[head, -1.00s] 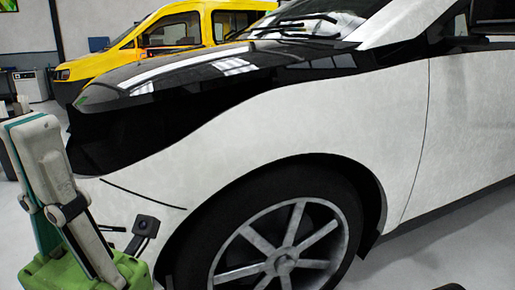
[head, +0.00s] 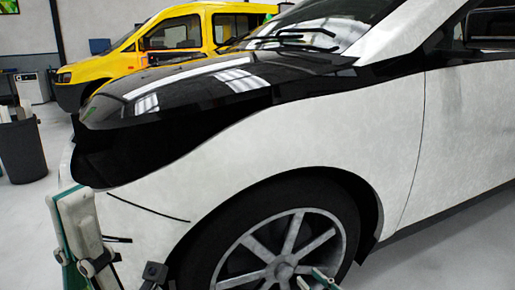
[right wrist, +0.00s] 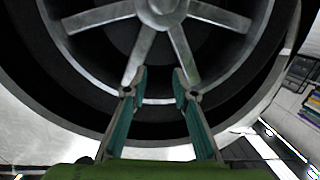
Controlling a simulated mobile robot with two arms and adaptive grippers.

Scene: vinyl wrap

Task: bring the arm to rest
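My left gripper (head: 75,228) stands at the lower left of the head view, its white and teal fingers pointing up beside the front of the white car (head: 300,135). It is seen edge-on and its lower part is cut off, so I cannot tell how far it is open. My right gripper (right wrist: 162,85) is open and empty in the right wrist view, its teal-padded fingers apart in front of the car's front wheel (right wrist: 160,15). Its fingertips also show at the bottom of the head view (head: 320,280), in front of the wheel's lower part.
The wheel also shows in the head view (head: 285,245). A dark bin (head: 22,150) stands on the left. A yellow van (head: 170,40) is parked behind the car's black hood (head: 220,82). Pale floor (head: 35,215) lies open at the left and lower right.

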